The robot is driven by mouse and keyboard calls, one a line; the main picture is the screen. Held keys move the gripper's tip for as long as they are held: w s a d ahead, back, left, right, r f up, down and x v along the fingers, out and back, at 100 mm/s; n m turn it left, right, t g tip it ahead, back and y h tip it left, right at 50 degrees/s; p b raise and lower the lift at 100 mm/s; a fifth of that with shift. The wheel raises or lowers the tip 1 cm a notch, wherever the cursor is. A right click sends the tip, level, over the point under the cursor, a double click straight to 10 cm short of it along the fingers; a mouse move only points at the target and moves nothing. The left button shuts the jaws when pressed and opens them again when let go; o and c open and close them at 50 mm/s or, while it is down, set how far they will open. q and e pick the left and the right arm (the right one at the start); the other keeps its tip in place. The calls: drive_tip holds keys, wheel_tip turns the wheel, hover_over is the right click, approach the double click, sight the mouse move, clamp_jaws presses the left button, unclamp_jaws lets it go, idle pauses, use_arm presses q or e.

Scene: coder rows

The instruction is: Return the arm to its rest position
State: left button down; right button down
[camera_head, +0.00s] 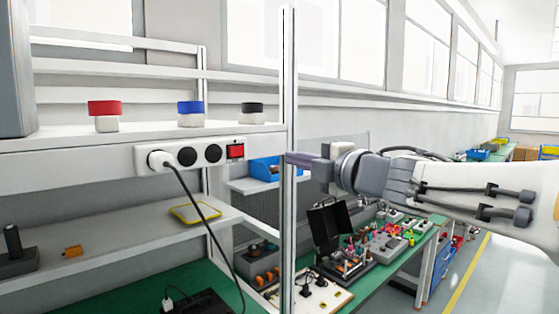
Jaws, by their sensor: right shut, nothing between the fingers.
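My right arm comes in from the right edge at mid height. Its gripper (290,158) points left, with its grey fingers shut and empty. The fingertips are at the upright metal post (289,80) in the picture; I cannot tell whether they touch it. To their left is a white power strip (182,172) on the shelf front, with a red switch (236,151) at its right end. My left gripper does not show.
Red (103,108), blue (190,107) and black (252,108) capped buttons stand on the upper shelf. A black cable (205,222) hangs from the plug. Below my arm, a green bench (385,285) holds several devices. The floor aisle (505,270) at right is clear.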

idle(0.3)
drive_tip(key=s+f+m+g+h+b, duration=0.2)
drive_tip(key=s+f+m+h, duration=0.3)
drive_tip(key=f, duration=0.7)
drive_tip(key=s+f+m+g+h+b, duration=0.1)
drive_tip(key=f+m+g+h+b, duration=0.1)
drive_tip(key=f+m, duration=0.8)
drive_tip(key=s+f+m+g+h+b, duration=0.1)
drive_tip(key=s+f+g, duration=0.4)
drive_tip(key=s+f, duration=0.5)
drive_tip(key=s+f+m+g+h, duration=0.1)
drive_tip(key=s+f+g, duration=0.4)
drive_tip(key=s+f, duration=0.5)
drive_tip(key=s, duration=0.5)
drive_tip(key=shift+a+f+m+g+b, duration=0.15)
drive_tip(key=shift+m+g+b, duration=0.15)
drive_tip(key=shift+g+b, duration=0.1)
